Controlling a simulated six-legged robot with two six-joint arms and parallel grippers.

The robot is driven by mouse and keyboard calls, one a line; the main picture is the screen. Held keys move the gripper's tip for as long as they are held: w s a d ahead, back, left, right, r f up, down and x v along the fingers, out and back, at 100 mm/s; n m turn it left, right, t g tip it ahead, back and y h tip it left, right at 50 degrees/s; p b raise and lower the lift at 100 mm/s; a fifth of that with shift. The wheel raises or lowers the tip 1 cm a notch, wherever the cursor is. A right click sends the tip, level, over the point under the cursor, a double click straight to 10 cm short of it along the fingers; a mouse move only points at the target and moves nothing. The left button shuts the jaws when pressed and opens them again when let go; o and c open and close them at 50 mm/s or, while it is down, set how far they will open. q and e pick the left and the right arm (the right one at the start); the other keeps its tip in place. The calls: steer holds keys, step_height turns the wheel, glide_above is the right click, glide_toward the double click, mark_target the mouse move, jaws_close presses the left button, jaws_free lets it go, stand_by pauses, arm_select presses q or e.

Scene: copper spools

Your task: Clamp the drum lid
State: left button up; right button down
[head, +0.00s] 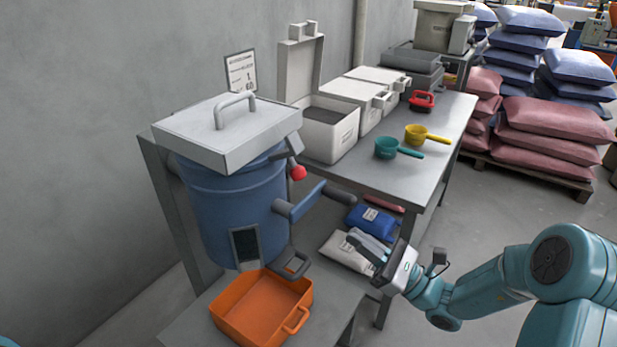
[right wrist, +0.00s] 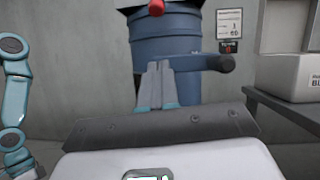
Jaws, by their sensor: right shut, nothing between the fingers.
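The drum lid (head: 222,130) is a grey square cover with a bar handle, lying on top of the blue drum (head: 235,200). A grey clamp lever (head: 290,147) with a red knob (head: 298,172) hangs at the lid's right edge. I cannot tell whether the clamp is fastened. The knob also shows at the top of the right wrist view (right wrist: 157,6). My right gripper (head: 356,236) is shut and empty, to the right of the drum and lower than the knob, apart from both. In the right wrist view its fingers (right wrist: 158,66) point toward the drum. My left gripper is out of view.
A dark-ended crank bar (head: 318,200) juts from the drum toward my right gripper. An orange tray (head: 228,322) sits below the drum's outlet. The metal table (head: 425,168) to the right holds white boxes (head: 352,98), a teal scoop (head: 386,148) and a yellow scoop (head: 416,134).

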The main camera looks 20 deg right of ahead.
steer(key=shift+w, duration=0.1)
steer(key=p, duration=0.2)
glide_toward(292, 165)
steer(key=w+a, duration=0.3)
steer(key=w, duration=0.1)
steer(key=shift+w+f, duration=0.2)
steer(key=shift+f, duration=0.25)
steer(key=shift+s, duration=0.1)
